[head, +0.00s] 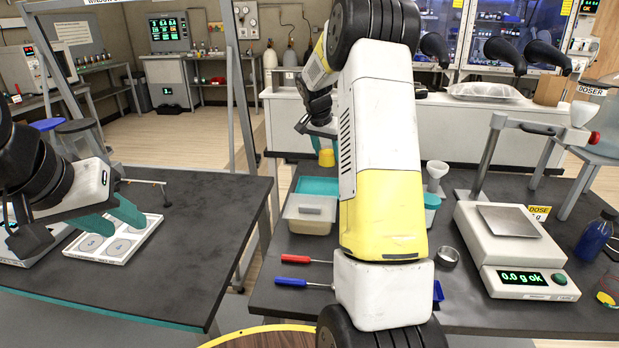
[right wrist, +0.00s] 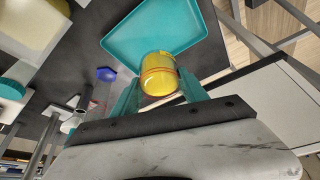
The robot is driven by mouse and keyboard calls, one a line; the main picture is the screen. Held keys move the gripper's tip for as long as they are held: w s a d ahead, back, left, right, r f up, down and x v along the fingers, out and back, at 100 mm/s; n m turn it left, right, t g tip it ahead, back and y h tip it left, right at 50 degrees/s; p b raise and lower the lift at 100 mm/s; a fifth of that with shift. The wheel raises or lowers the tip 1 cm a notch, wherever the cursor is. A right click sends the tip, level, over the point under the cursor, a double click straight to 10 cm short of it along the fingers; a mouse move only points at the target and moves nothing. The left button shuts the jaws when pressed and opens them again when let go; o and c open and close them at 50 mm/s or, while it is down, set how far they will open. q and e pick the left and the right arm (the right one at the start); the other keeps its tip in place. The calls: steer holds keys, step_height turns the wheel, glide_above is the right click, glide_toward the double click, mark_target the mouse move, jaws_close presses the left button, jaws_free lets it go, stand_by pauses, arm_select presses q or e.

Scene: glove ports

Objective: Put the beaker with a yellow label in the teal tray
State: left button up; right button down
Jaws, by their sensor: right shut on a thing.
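The beaker with a yellow label (right wrist: 158,76) is between the teal fingers of my right gripper (right wrist: 160,92), which is shut on it. In the head view the beaker shows as a small yellow shape (head: 327,158), partly hidden behind my right arm. The teal tray (right wrist: 118,42) lies beyond the beaker in the right wrist view, which overlaps its near edge. In the head view the tray (head: 312,186) is on the right table, just below the beaker in the picture, and looks empty. My left gripper (head: 112,216) is open and empty over the left table.
A beige bin (head: 309,214) stands in front of the tray. Two screwdrivers (head: 300,260), a balance (head: 525,250), a metal cup (head: 447,257) and a blue bottle (head: 595,235) are on the right table. A white plate with numbered round spots (head: 118,245) lies near my left gripper.

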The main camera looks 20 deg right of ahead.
step_height(320, 180, down, 10)
steer(key=shift+r, duration=0.1)
stand_by(0.4)
steer(key=c, duration=0.6)
jaws_free()
